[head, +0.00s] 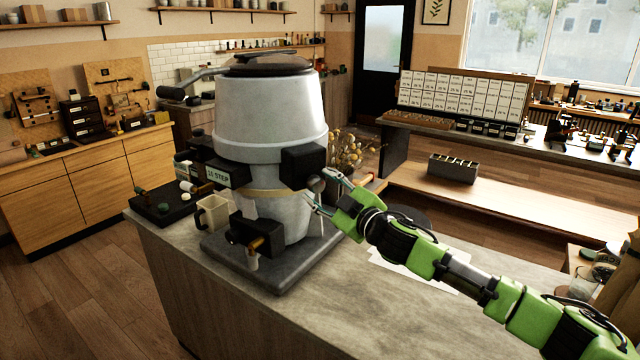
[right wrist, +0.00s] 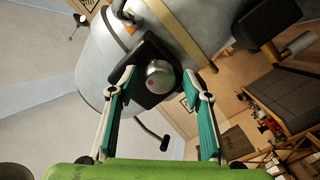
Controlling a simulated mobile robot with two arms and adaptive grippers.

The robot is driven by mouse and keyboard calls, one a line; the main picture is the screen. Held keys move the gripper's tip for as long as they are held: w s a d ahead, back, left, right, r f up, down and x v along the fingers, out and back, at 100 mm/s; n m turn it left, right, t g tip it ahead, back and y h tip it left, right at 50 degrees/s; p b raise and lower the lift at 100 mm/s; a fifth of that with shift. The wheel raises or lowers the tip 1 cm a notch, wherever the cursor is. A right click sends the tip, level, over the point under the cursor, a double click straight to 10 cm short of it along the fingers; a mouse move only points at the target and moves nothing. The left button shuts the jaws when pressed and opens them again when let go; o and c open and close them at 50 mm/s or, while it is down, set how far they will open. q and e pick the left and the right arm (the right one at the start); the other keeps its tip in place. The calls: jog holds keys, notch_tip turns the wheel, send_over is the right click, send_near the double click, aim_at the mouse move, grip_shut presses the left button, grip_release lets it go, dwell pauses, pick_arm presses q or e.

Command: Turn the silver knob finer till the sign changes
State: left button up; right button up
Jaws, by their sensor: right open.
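A large silver-grey grinder (head: 270,110) stands on a dark base on the counter. Its round silver knob (head: 315,184) sticks out of a black block on the right side. The knob (right wrist: 158,77) also shows in the right wrist view, with a small red dot on its face. A small sign (head: 219,176) on the grinder's front ends in "STEP"; its number is too small to be sure of. My right gripper (head: 323,189) is open at the knob, one finger on either side. In the right wrist view gaps show between fingers and knob. My left gripper is not in view.
A cream mug (head: 213,213) and a black tray (head: 162,203) stand left of the grinder. A black block with a wooden handle (head: 256,243) sticks out in front. The counter (head: 370,315) at the front right is mostly clear, with white paper under my arm.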

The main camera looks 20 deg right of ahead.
jog(key=shift+w+a, duration=0.1)
jog(key=shift+w, duration=0.2)
jog(key=c, duration=1.1)
jog(key=shift+r+n+p, duration=0.15)
jog(key=shift+n+p, duration=0.15)
jog(key=shift+p, duration=0.15)
jog(key=shift+n+p, duration=0.35)
jog(key=shift+n, duration=0.25)
jog(key=o, duration=1.1)
